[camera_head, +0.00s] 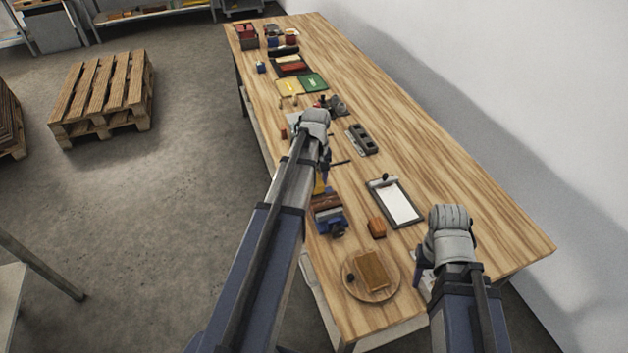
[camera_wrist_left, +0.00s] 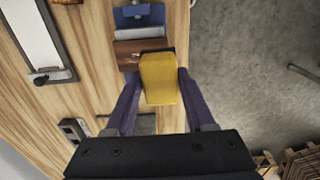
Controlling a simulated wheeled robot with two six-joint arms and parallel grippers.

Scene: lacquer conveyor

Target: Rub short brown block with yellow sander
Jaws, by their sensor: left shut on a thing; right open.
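My left gripper (camera_wrist_left: 155,98) is shut on the yellow sander (camera_wrist_left: 161,80), which shows between its purple fingers. In the head view the sander (camera_head: 319,186) is a small yellow patch below my left wrist. A brown block (camera_head: 325,202) sits in the blue vise (camera_head: 331,226). In the left wrist view the block (camera_wrist_left: 128,50) lies just beyond the sander, whose far end overlaps it; I cannot tell whether they touch. My right gripper (camera_head: 422,264) is open near the table's right front, mostly hidden by its wrist.
An orange-brown block (camera_head: 377,228) stands right of the vise. A clipboard (camera_head: 397,204) lies beyond it. A round board (camera_head: 391,288) at the near end bears a brown block (camera_head: 371,270). A grey holder (camera_head: 362,140) stands farther back. The table's right side is clear.

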